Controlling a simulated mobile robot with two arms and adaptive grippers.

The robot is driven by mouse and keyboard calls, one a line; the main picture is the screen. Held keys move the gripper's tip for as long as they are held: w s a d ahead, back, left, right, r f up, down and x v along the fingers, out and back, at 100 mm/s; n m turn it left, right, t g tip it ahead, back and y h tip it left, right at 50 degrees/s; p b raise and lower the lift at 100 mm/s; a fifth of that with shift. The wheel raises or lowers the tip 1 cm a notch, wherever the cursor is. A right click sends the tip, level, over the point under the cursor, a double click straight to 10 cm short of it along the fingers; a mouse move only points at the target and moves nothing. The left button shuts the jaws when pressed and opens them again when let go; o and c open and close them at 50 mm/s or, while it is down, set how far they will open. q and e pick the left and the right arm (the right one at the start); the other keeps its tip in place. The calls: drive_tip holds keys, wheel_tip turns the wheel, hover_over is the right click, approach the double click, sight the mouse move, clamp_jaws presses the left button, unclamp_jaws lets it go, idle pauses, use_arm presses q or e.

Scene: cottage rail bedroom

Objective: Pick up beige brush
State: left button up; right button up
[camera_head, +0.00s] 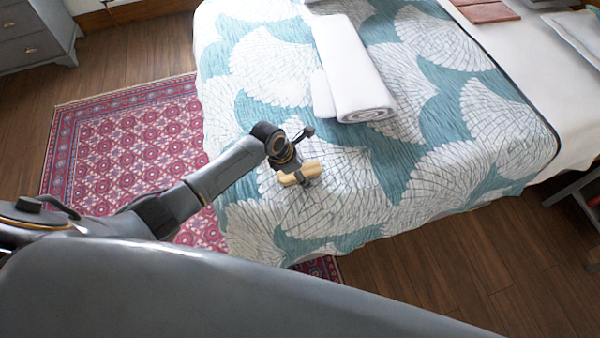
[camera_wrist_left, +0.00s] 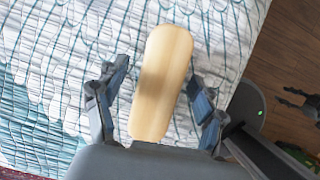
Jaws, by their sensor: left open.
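The beige brush (camera_head: 300,173) lies on the bed, near the bed's lower edge in the head view. In the left wrist view the brush (camera_wrist_left: 162,80) is a long, rounded, pale wooden shape. My left gripper (camera_head: 299,177) is right at the brush. In the left wrist view the fingers of my left gripper (camera_wrist_left: 152,98) are open on either side of the brush, with visible gaps to it. The lower end of the brush meets the edge of the gripper body in that view.
The bed (camera_head: 440,150) has a teal and white shell-patterned cover. A rolled white towel (camera_head: 350,75) lies on it beyond the gripper. A red patterned rug (camera_head: 120,150) lies on the wooden floor at left. A grey dresser (camera_head: 35,35) stands at the upper left.

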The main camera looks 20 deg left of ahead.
sight(307, 168)
use_arm(q)
drive_tip(key=shift+f, duration=0.2)
idle(0.3)
drive_tip(key=shift+c, duration=0.4)
drive_tip(key=c, duration=1.3)
drive_tip(key=shift+o, duration=0.2)
drive_tip(key=shift+r+b, duration=0.15)
drive_tip(key=shift+b, duration=0.15)
wheel_tip(307, 168, up, 4)
drive_tip(key=shift+w+f+p, duration=0.1)
drive_tip(key=shift+p, duration=0.35)
drive_tip(key=s+a+r, duration=0.1)
drive_tip(key=r, duration=0.1)
drive_tip(key=s+a+r, duration=0.1)
drive_tip(key=a+r, duration=0.1)
drive_tip(key=s+a+r, duration=0.1)
drive_tip(key=r, duration=0.1)
drive_tip(key=shift+a, duration=0.35)
drive_tip(key=s+a+r, duration=0.3)
drive_tip(key=s+a, duration=0.1)
drive_tip(key=a, duration=0.3)
drive_tip(key=shift+a+r, duration=0.25)
